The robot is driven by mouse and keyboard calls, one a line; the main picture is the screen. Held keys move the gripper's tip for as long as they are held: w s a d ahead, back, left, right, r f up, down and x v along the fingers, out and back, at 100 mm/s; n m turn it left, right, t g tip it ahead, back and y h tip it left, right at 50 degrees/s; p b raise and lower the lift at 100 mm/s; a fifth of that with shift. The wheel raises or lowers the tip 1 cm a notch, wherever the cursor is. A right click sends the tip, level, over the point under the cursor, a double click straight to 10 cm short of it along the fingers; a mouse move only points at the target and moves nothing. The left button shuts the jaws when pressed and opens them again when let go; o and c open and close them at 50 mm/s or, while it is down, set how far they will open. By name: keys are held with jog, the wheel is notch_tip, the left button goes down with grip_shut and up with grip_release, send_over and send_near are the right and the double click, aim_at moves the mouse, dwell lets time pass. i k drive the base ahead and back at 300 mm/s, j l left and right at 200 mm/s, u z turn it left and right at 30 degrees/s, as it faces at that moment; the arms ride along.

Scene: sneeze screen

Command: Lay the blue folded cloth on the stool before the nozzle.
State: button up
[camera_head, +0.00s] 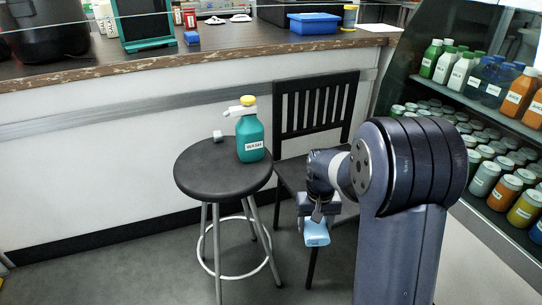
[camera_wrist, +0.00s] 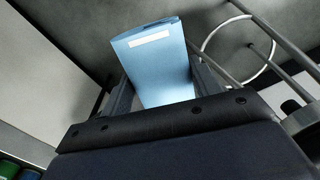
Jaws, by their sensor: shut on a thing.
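The blue folded cloth (camera_head: 316,233) is light blue and hangs below my gripper (camera_head: 317,214), to the right of the round stool and lower than its seat. In the wrist view the cloth (camera_wrist: 158,62) with a white label sits between the two fingers of my gripper (camera_wrist: 150,90), which are shut on it. The black round stool (camera_head: 205,178) stands left of my gripper. On its seat stands a teal bottle labelled WASH (camera_head: 250,140), with a yellow collar and a white nozzle (camera_head: 236,111) pointing left.
A black slatted chair (camera_head: 315,110) stands right of the stool, close behind my gripper. A counter (camera_head: 140,62) runs along the back. A shelf of bottles and jars (camera_head: 500,130) is at the right. The stool seat's front left part is bare.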

aim_at(206, 164)
jog(key=j+z, duration=0.45)
jog(key=k+j+z, duration=0.1)
jog(key=j+z, duration=0.35)
jog(key=j, duration=0.2)
jog(key=k+j+z, duration=0.15)
jog(key=j+z, duration=0.3)
jog(key=j, duration=0.1)
